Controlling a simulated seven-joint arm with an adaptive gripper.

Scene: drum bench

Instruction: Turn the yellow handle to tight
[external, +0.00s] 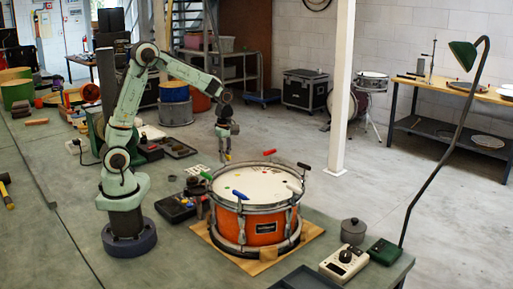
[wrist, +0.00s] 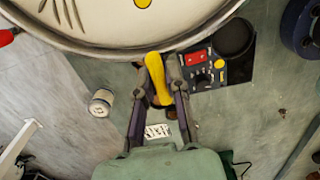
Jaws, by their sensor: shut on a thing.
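The orange drum (external: 263,225) stands on the bench with its pale head (external: 248,182) facing up. The yellow handle (wrist: 155,75) sticks out from the drum's rim in the wrist view. It shows small at the drum's far edge in the external view (external: 228,157). My gripper (wrist: 158,84) has one finger on each side of the yellow handle and is shut on it. A yellow dot (wrist: 143,3) lies on the drum head near this handle. I see no readable loose or tight marking.
Other handles stand around the rim: red (external: 269,152), black (external: 306,165), blue (external: 294,188) and green (external: 240,194). A small can (wrist: 102,103) and a black tray with coloured parts (wrist: 205,65) lie below the rim. A grey pot (external: 353,231) stands at the front right.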

